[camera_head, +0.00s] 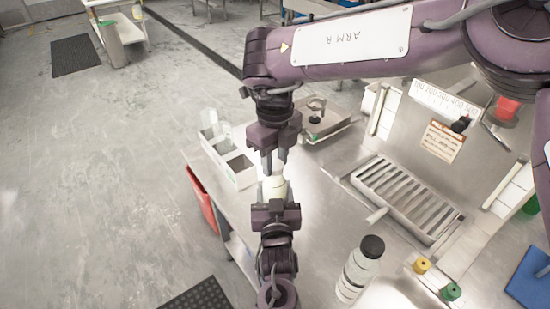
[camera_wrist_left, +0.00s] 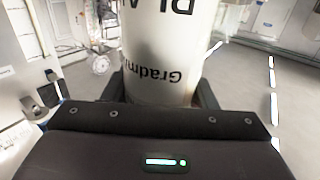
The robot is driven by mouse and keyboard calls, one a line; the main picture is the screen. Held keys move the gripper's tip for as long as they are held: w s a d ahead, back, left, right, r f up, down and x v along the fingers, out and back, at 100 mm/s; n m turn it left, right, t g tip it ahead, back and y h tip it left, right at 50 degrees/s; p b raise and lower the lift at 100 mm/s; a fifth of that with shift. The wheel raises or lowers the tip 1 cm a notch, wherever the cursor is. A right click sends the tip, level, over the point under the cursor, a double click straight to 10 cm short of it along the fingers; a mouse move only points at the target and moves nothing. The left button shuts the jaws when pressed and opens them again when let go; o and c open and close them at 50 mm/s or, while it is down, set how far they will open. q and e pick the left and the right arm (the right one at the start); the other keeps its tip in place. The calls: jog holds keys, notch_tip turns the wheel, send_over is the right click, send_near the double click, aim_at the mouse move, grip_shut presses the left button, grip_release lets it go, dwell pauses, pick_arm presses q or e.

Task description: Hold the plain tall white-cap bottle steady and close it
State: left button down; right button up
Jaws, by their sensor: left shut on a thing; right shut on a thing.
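The tall white-cap bottle (camera_head: 274,187) stands between my two grippers over the metal counter; only its pale upper part shows in the head view. In the left wrist view its white body (camera_wrist_left: 165,50) carries dark printed letters, seen upside down. My left gripper (camera_head: 275,203) comes from below in the picture and is shut around the bottle's body. My right gripper (camera_head: 273,169) points down from above and is shut at the bottle's top, on the white cap. The fingers mostly hide the cap, so I cannot tell how it is seated.
A white divided box (camera_head: 236,170) stands left of the bottle near the counter's edge. A black-capped bottle (camera_head: 357,270) stands at lower right. A slatted metal tray (camera_head: 407,197) and small yellow (camera_head: 421,265) and green (camera_head: 451,291) items are further right. A metal tray (camera_head: 328,128) lies behind.

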jog(key=m, duration=0.6)
jog(key=shift+f, duration=0.1)
jog(key=m, duration=0.3)
jog(key=shift+a, duration=0.1)
jog(key=m, duration=0.6)
jog(key=shift+m, duration=0.3)
jog(key=o, duration=1.2)
jog(key=shift+c, duration=0.2)
notch_tip(320, 180, up, 12)
pick_arm(q)
jog(key=shift+c, duration=2.4)
grip_release()
